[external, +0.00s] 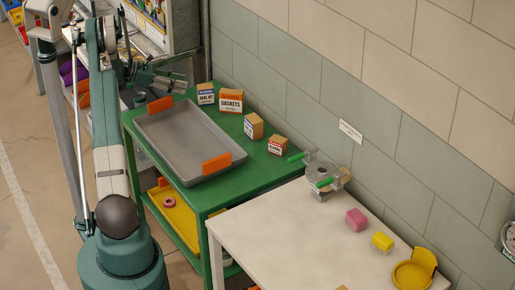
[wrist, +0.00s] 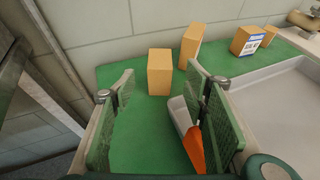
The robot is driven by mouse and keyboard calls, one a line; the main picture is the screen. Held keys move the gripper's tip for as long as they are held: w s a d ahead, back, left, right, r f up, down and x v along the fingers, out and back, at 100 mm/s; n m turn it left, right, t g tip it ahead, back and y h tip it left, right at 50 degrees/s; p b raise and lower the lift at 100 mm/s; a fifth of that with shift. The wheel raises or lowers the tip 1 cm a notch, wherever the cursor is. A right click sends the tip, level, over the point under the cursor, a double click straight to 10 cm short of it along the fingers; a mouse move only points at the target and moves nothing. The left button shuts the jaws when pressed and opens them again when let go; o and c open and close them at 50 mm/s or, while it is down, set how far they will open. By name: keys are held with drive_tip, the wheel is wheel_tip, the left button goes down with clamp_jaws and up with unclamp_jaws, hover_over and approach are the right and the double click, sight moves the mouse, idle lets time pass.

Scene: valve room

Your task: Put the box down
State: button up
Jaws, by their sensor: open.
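My gripper (external: 168,82) is open and empty at the far left end of the green cart. In the wrist view its two green pads stand apart with no box between them. A small blue-and-white labelled box (external: 206,93) stands upright on the cart top near the wall. A plain box face (wrist: 160,72), likely the same box, shows in the wrist view just beyond the fingertips, apart from them. The larger GASKETS box (external: 231,100) stands beside it, and likely shows as the tall box (wrist: 192,46) in the wrist view.
Two more small boxes (external: 253,127) (external: 277,145) stand along the wall. A grey tray with orange handles (external: 165,122) fills much of the green cart (external: 255,165); its handle (wrist: 195,148) is close to my right finger. A white table (external: 285,225) holds a valve (external: 322,175) and several items.

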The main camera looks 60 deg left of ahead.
idle(0.3)
drive_tip(key=w+d+r+m+g, duration=0.25)
drive_tip(key=w+d+r, duration=0.45)
drive_tip(key=d, duration=0.4)
drive_tip(key=w+d+r+m+g, duration=0.1)
drive_tip(key=d+r+m, duration=0.3)
drive_tip(key=d, duration=0.7)
drive_tip(key=w+d+r+m+g+y, duration=0.15)
drive_tip(key=d+r, duration=0.35)
drive_tip(key=d, duration=0.5)
drive_tip(key=d+r+m, duration=0.4)
drive_tip(key=d+r, duration=0.1)
drive_tip(key=d, duration=0.6)
drive_tip(key=s+d+r+m+y, duration=0.1)
drive_tip(key=s+d+m, duration=0.25)
drive_tip(key=d, duration=0.35)
drive_tip(key=s+d+r+m+g, duration=0.15)
drive_tip(key=s+d, duration=0.25)
drive_tip(key=d, duration=0.4)
drive_tip(key=s+d+r+m+y, duration=0.1)
drive_tip(key=s+d+r+m, duration=0.1)
drive_tip(key=s+d+m, duration=0.35)
drive_tip(key=s+d+f+m+t+y, duration=0.1)
drive_tip(key=s+d+f+m, duration=0.3)
drive_tip(key=s+d+m, duration=0.5)
drive_tip(key=shift+s+d, duration=2.4)
drive_tip(key=shift+s, duration=1.55)
